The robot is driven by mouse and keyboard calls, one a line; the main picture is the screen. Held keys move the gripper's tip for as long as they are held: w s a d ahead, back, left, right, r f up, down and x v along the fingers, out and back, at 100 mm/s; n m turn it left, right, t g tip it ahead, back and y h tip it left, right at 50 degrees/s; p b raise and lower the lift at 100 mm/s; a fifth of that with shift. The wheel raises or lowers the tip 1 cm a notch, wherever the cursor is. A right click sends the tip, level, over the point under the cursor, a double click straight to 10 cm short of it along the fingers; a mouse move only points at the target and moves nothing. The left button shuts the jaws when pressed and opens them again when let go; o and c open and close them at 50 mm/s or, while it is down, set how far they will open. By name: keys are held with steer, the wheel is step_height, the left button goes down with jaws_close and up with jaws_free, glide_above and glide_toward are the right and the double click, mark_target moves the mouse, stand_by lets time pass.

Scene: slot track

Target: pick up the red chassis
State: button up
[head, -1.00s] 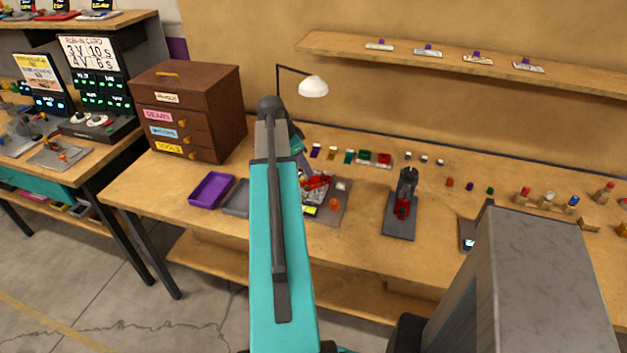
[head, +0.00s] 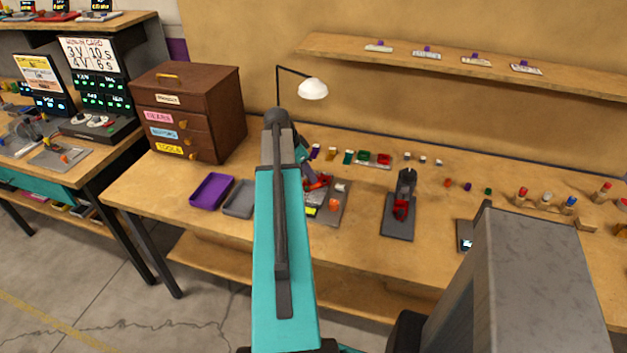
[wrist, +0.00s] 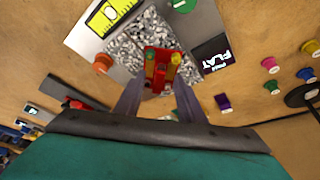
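The red chassis (wrist: 157,68) lies on a speckled pad (wrist: 124,50) in the wrist view, with small yellow and green parts on its far end. My gripper (wrist: 158,92) is open, its two grey fingers apart on either side of the chassis's near end. I cannot tell whether they touch it. In the head view red shows on the grey plate (head: 333,212) beside my arm, which hides most of the gripper and part of the plate.
An orange knob (wrist: 103,63) and a yellow gauge (wrist: 110,14) are close by. A dark stand with a red piece (head: 401,209) stands to the right. Purple (head: 212,190) and grey trays (head: 239,199) lie left. A lamp (head: 313,89) stands behind.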

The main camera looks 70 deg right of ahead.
steer(key=shift+x, duration=1.05)
jaws_close()
